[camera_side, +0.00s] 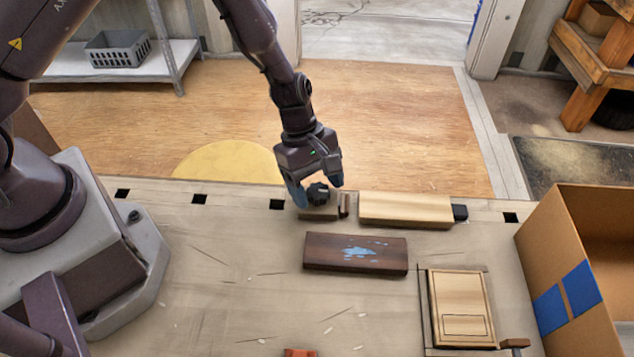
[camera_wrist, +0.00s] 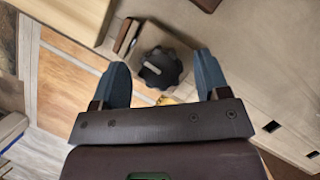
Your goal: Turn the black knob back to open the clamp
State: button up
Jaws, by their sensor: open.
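The black knob (camera_wrist: 160,68) has a scalloped edge and sits on the clamp body (camera_wrist: 141,42). In the side view, the knob (camera_side: 318,193) is at the back edge of the bench, on the clamp (camera_side: 318,213). A small brown jaw plate (camera_side: 344,205) stands just right of it. My gripper (camera_wrist: 161,80) is open, with its blue fingers on either side of the knob. In the side view, my gripper (camera_side: 314,190) points down at the knob. I cannot tell whether the fingers touch it.
A pale wood block (camera_side: 405,209) with a black end lies right of the clamp. A dark plank with blue paint (camera_side: 356,254) lies in front. A light wooden panel (camera_side: 462,308) and a cardboard box (camera_side: 570,290) are at the right. The bench's front left is mostly clear.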

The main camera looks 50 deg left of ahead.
jog(key=v, duration=1.3)
jog(key=shift+d, duration=0.1)
jog(key=s+a+r+m+t+y, duration=0.2)
jog(key=s+a+r+m+t, duration=0.1)
jog(key=s+r+m, duration=0.5)
jog(key=s+a+r+m+t+y, duration=0.2)
jog(key=s+a+r+m, duration=0.3)
jog(key=s+r+m, duration=0.4)
jog(key=shift+s+r+t+y, duration=0.35)
jog(key=shift+r+t, duration=0.15)
jog(key=shift+r, duration=0.85)
jog(key=shift+a, duration=0.1)
